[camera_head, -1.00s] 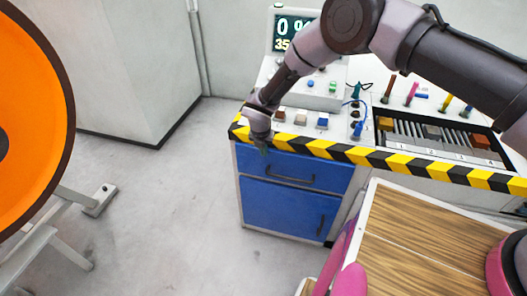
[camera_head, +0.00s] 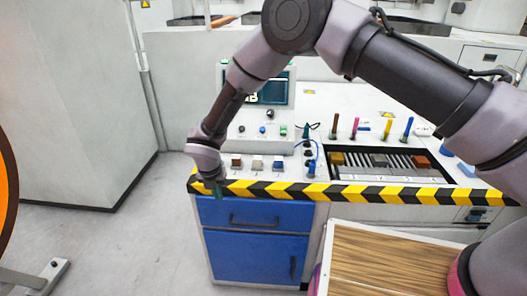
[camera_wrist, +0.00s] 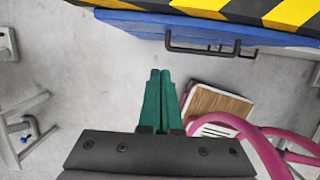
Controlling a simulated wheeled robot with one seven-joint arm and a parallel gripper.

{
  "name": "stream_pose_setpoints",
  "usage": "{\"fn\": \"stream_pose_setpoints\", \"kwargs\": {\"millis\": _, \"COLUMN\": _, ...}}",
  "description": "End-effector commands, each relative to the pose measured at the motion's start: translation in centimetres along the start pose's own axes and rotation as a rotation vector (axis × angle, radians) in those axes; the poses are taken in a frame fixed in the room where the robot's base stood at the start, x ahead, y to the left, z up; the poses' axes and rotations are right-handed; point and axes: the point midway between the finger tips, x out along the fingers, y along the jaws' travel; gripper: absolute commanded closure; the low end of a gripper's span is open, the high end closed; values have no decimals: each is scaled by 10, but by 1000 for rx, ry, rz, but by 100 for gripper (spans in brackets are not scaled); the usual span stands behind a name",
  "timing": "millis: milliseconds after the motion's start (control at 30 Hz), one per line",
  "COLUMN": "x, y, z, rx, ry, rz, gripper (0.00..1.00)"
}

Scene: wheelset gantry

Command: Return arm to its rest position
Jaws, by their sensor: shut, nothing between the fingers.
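My gripper (camera_head: 217,190) hangs in front of the console's striped front edge (camera_head: 270,190), at the left end of the console, pointing down. In the wrist view its two green fingers (camera_wrist: 159,78) lie together with nothing between them. My arm is bent, reaching from the right across the top of the head view. The wrist view shows grey floor beyond the fingertips.
The blue drawer cabinet (camera_head: 256,240) with dark handles (camera_wrist: 212,47) stands under the console. A display (camera_head: 268,92), buttons and a slotted tray (camera_head: 390,162) sit on top. An orange wheel (camera_head: 6,190) is at the far left. Floor (camera_head: 130,250) is clear left of the cabinet.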

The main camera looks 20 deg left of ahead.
Motion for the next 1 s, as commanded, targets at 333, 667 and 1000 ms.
{"fn": "stream_pose_setpoints", "kwargs": {"millis": 333, "x": -75, "y": -52, "z": 82, "rx": 342, "ry": -27, "rz": 6, "gripper": 100}}
{"fn": "stream_pose_setpoints", "kwargs": {"millis": 667, "x": -237, "y": -216, "z": 188, "rx": 1165, "ry": -68, "rz": 35, "gripper": 100}}
{"fn": "stream_pose_setpoints", "kwargs": {"millis": 1000, "x": -387, "y": -401, "z": 183, "rx": 2063, "ry": -80, "rz": 134, "gripper": 100}}
